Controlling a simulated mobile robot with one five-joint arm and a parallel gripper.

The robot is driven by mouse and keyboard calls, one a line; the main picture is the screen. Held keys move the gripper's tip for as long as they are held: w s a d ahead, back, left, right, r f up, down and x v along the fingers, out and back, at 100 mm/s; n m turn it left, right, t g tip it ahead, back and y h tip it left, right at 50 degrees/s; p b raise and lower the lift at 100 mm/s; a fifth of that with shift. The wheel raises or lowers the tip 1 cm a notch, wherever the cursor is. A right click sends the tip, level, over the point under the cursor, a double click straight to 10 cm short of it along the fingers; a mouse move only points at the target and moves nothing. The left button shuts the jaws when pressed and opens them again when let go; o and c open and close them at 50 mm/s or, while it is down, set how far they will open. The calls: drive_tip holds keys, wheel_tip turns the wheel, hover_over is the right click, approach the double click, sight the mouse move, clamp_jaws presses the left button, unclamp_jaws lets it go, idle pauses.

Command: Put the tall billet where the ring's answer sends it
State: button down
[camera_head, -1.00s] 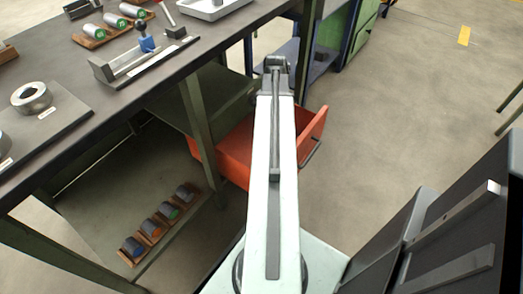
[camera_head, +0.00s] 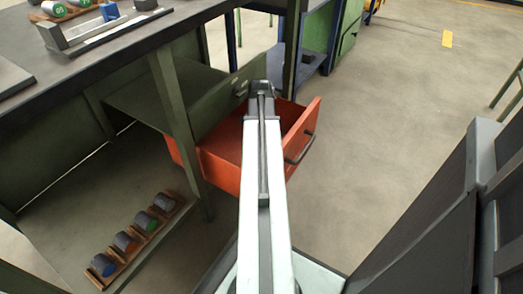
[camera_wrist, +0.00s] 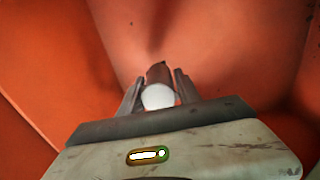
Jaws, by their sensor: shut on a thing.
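In the wrist view my gripper (camera_wrist: 158,85) is shut on a billet (camera_wrist: 158,95), a short-looking cylinder with a pale near end and a darker side. Its height cannot be judged end-on. Orange walls of the open drawer (camera_head: 220,167) fill the wrist view around it; the drawer floor and walls (camera_wrist: 225,45) lie beyond the jaws. In the head view my arm reaches over this drawer, below the bench, and hides its middle. The fingers and the held billet are hidden there. The ring is not in view.
Several billets with coloured ends (camera_head: 124,241) lie in a wooden rack on the low shelf. The green bench (camera_head: 120,50) stands at left, with a V-block fixture (camera_head: 100,32) and a tray of billets (camera_head: 70,10) on top. Open floor (camera_head: 390,100) lies to the right.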

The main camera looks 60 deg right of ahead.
drive_tip(key=shift+f+b, duration=0.8)
drive_tip(key=shift+f, duration=0.7)
drive_tip(key=shift+f, duration=0.2)
drive_tip(key=c, duration=0.8)
unclamp_jaws()
drive_tip(key=shift+c, duration=0.2)
drive_tip(key=shift+r, duration=0.1)
wheel_tip(320, 180, up, 13)
drive_tip(key=p, duration=1.3)
drive_tip(key=shift+w+r, duration=0.1)
drive_tip(key=shift+r, duration=0.1)
drive_tip(key=shift+f, duration=0.1)
